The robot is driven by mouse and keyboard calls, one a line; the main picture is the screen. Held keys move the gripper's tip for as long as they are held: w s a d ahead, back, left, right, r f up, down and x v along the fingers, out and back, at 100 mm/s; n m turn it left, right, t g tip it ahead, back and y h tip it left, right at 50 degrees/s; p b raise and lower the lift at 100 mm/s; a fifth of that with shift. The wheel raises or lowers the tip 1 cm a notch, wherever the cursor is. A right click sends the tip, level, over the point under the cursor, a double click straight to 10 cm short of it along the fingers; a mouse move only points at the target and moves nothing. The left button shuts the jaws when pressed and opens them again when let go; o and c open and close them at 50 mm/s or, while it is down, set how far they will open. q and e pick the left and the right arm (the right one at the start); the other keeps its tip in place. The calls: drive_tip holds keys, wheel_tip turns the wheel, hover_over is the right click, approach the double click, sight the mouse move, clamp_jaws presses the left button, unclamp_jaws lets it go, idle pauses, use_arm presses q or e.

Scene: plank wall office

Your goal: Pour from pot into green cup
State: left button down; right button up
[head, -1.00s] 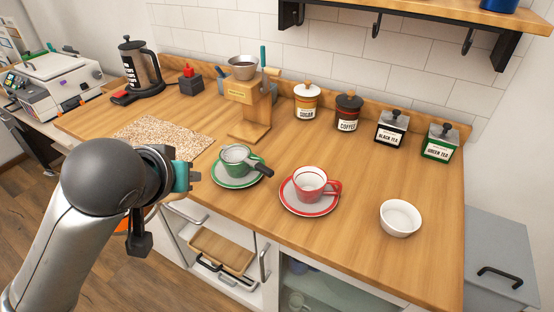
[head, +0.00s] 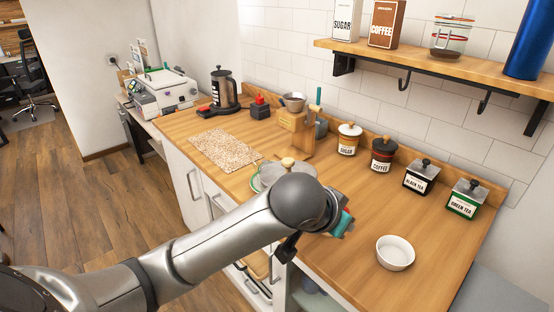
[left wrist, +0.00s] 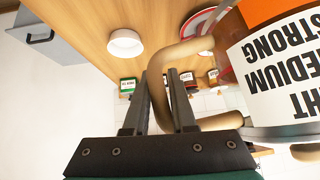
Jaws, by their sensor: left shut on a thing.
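The pot (left wrist: 275,75) shows large in the left wrist view, a clear vessel with an orange, white and black label and a tan handle (left wrist: 180,105). My left gripper (left wrist: 160,90) is shut on that handle. In the head view my left gripper (head: 338,224) is over the counter's front part. The pot's top with a wooden knob (head: 288,162) shows behind my arm. The green cup is hidden there by the arm and pot. I cannot tell how far the pot is tilted. My right gripper is not in view.
A red saucer (left wrist: 207,20) shows in the left wrist view. A white bowl (head: 395,252) stands right of my gripper. Sugar (head: 348,138), coffee (head: 383,155), black tea (head: 421,177) and green tea (head: 466,198) jars line the back. A wooden dripper stand (head: 296,135) is behind the pot.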

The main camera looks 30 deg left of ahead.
use_arm(q)
drive_tip(key=w+a+f+m+h+p, duration=0.1)
drive_tip(key=w+f+m+p, duration=0.3)
drive_tip(key=p, duration=0.4)
drive_tip(key=shift+w+f+h, duration=0.45)
drive_tip(key=shift+w+h, duration=0.25)
drive_tip(key=shift+w, duration=0.2)
drive_tip(key=shift+a, duration=0.1)
